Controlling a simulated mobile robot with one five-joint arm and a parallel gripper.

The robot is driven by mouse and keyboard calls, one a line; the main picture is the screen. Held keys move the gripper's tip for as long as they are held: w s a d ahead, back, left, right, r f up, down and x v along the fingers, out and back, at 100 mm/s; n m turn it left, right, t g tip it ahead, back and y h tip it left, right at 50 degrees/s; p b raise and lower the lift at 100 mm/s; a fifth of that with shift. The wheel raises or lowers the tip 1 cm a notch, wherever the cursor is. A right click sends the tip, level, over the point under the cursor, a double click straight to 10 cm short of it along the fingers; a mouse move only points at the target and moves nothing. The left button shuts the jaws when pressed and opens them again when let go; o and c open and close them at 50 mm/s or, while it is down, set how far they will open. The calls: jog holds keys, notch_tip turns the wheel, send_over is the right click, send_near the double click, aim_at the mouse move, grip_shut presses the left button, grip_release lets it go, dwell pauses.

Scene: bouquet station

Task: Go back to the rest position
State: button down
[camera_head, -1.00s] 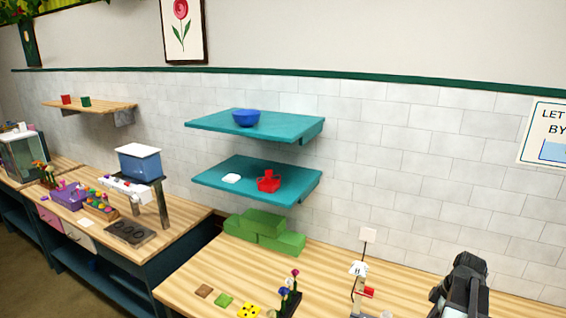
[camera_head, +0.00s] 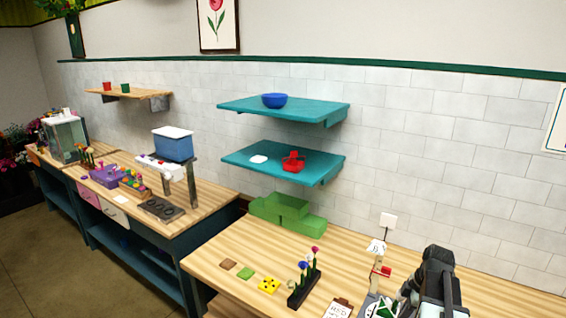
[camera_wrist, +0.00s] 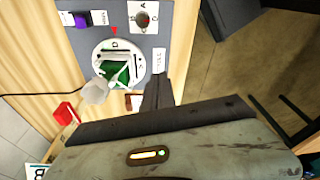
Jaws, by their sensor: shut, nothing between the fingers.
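My gripper (camera_wrist: 164,88) shows in the wrist view as dark fingers above a worn grey body, shut and empty. It is over a grey panel (camera_wrist: 70,32) with a round white dial (camera_wrist: 104,50) carrying a green piece. I cannot tell whether the fingers touch the panel. In the head view my dark arm (camera_head: 438,270) rises at the lower right, over the right part of the wooden table (camera_head: 225,255). It hides part of the panel there.
Green blocks (camera_head: 287,212) stand at the table's back, below two teal shelves (camera_head: 290,108). A dark flower rack (camera_head: 303,290) stands near the front. A second bench (camera_head: 205,200) is at the left, with open floor (camera_head: 60,265) before it. A red block (camera_wrist: 66,113) is near the panel.

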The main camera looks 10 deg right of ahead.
jog(key=a+f+m+b, duration=0.3)
jog(key=a+m, duration=0.1)
jog(key=a, duration=0.5)
jog(key=a+f+m+h+b, duration=0.1)
jog(key=a+f+m+b, duration=0.2)
jog(key=a, duration=0.7)
jog(key=a+f+m+g+h+b, duration=0.1)
jog(key=a+f+m+b, duration=0.3)
jog(key=a, duration=0.5)
jog(key=shift+w+a+f+m, duration=0.2)
jog(key=shift+a+f+m, duration=0.15)
jog(key=shift+f+m, duration=0.55)
